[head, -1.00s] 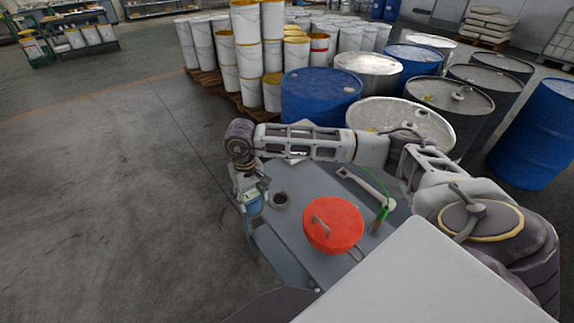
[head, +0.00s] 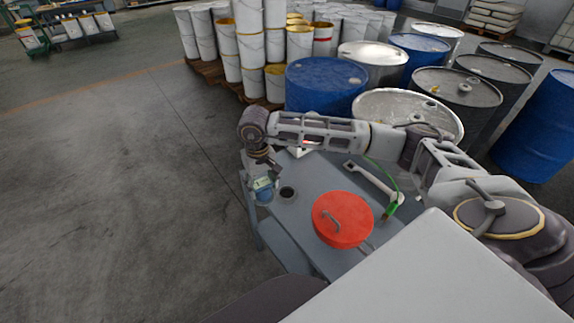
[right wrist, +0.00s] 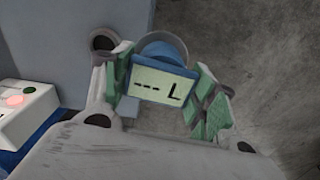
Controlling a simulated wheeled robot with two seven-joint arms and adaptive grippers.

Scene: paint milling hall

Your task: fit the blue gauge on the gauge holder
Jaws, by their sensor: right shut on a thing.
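The blue gauge (head: 264,194) is held in my right gripper (head: 262,180) at the left edge of the grey table. In the right wrist view, the blue gauge (right wrist: 163,50) has a display facing the camera, between the green pads of my right gripper (right wrist: 167,98), which is shut on it. A grey ring shows behind the gauge there; I cannot tell what it belongs to. A round dark-mouthed socket (head: 288,192), apparently the gauge holder, stands just right of the gauge, apart from it. It also shows in the right wrist view (right wrist: 103,41). My left gripper is not in view.
A red lid with a handle (head: 342,220), a pale wrench-like tool (head: 372,182) and a green-handled item (head: 390,209) lie on the grey table (head: 308,215). A white box with a red button (right wrist: 27,103) sits nearby. Drums (head: 325,85) stand behind. Floor at left is clear.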

